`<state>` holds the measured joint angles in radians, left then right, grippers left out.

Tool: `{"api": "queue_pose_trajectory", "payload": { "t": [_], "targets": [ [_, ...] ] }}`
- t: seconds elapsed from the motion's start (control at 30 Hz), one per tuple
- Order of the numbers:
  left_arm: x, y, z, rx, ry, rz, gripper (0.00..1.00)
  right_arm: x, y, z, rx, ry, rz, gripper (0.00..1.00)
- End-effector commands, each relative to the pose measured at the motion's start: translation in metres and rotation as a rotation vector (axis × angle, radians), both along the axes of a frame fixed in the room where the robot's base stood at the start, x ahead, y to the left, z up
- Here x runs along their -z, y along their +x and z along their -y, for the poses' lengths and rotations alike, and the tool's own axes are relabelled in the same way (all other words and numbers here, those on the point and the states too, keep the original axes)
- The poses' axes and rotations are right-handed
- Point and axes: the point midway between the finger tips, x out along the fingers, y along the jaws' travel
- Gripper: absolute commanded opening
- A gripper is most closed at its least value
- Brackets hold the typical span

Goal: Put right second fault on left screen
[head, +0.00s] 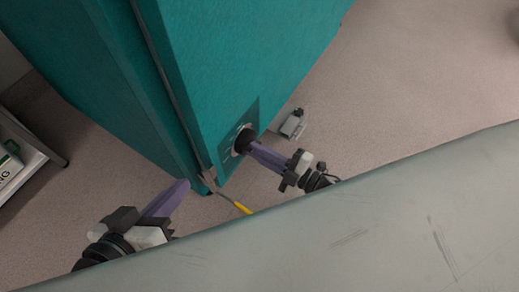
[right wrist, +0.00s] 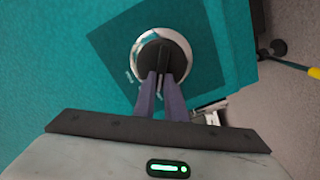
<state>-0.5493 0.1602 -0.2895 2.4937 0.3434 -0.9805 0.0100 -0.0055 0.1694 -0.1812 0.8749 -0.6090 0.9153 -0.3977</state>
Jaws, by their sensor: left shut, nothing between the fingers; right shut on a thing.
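A teal chamber (head: 205,70) fills the upper left of the head view. A black round knob (head: 244,139) sits on a darker square panel (head: 228,155) low on its side. In the right wrist view the knob (right wrist: 178,53) has a silver ring with small pale marks around it. My right gripper (head: 254,147) is shut on the knob; its fingertips (right wrist: 162,80) hold the knob's raised bar, which stands about upright in the wrist view. My left gripper (head: 184,186) is shut and empty, left of the chamber's lower corner and apart from it. No screen is in view.
A yellow-handled tool (head: 242,208) shows by the chamber's lower corner. A small grey device (head: 292,124) lies on the floor right of the chamber. A pale shelf (head: 32,160) with a green-and-white case (head: 9,165) stands at far left.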

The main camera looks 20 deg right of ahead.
Motion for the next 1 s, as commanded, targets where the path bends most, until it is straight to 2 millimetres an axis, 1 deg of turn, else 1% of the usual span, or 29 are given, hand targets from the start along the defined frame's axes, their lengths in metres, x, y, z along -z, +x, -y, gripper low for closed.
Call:
{"api": "queue_pose_trajectory", "payload": {
  "t": [0.2,0.5,0.7,1.0],
  "targets": [
    [0.0001,0.0000,-0.0001,0.000,0.000,0.000,0.00,0.0046,-0.0021,-0.0002,0.000,-0.160,0.122,0.00],
    [0.0002,0.0000,0.0000,0.000,0.000,0.000,0.00,0.0087,-0.0028,-0.0006,0.000,-0.344,0.263,0.00],
    [0.0003,0.0000,-0.0001,0.000,0.000,-0.001,0.00,0.0102,-0.0030,-0.0008,0.000,-0.422,0.327,0.00],
    [0.0003,0.0001,-0.0001,0.000,0.000,-0.001,0.00,0.0116,-0.0031,-0.0006,0.000,-0.473,0.364,0.00]
  ]
}}
